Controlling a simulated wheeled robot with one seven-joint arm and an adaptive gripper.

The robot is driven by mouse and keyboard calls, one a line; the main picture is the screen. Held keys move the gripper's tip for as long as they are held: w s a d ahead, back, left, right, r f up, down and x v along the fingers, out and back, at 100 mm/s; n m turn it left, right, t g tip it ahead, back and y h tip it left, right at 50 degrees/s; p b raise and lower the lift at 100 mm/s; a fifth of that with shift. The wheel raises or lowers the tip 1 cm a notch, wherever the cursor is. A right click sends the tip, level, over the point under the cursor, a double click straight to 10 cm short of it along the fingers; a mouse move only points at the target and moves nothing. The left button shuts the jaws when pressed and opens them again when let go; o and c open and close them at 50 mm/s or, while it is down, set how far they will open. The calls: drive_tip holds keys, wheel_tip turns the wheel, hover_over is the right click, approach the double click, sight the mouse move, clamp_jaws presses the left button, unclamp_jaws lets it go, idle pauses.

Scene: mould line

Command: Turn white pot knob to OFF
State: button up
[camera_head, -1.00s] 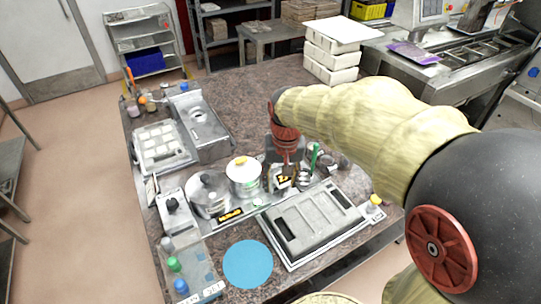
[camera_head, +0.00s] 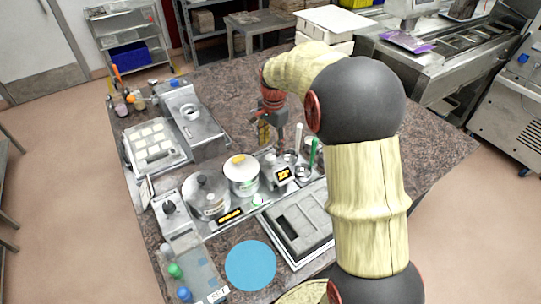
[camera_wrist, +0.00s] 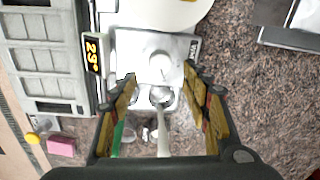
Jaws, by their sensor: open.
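The white pot (camera_head: 243,175) with a yellow lid knob stands beside a grey lidded pot (camera_head: 207,197) in the head view. A small white knob (camera_head: 257,200) with a green mark is at the front of the pots; its pointer setting is too small to read. The white pot's edge shows at the top of the wrist view (camera_wrist: 155,10). My gripper (camera_head: 270,135) is behind and right of the white pot, apart from the knob. In the wrist view my gripper (camera_wrist: 160,75) is open and empty, above a small metal unit (camera_wrist: 128,48) with a lit display (camera_wrist: 93,52).
A grey mould tray (camera_head: 300,225) lies right of the pots. Cups holding a green-handled tool (camera_head: 313,150) and a white-handled tool (camera_head: 298,138) stand near my gripper. A blue disc (camera_head: 250,265) lies at the front. The countertop behind my gripper (camera_head: 235,100) is clear.

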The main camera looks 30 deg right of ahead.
sight(271, 157)
wheel_tip(271, 157, down, 6)
drive_tip(key=shift+w+r+b, duration=0.1)
drive_tip(key=shift+w+b, duration=0.05)
drive_tip(key=shift+b, duration=0.4)
drive_tip(key=shift+c, duration=1.3)
drive_tip(key=c, duration=0.9)
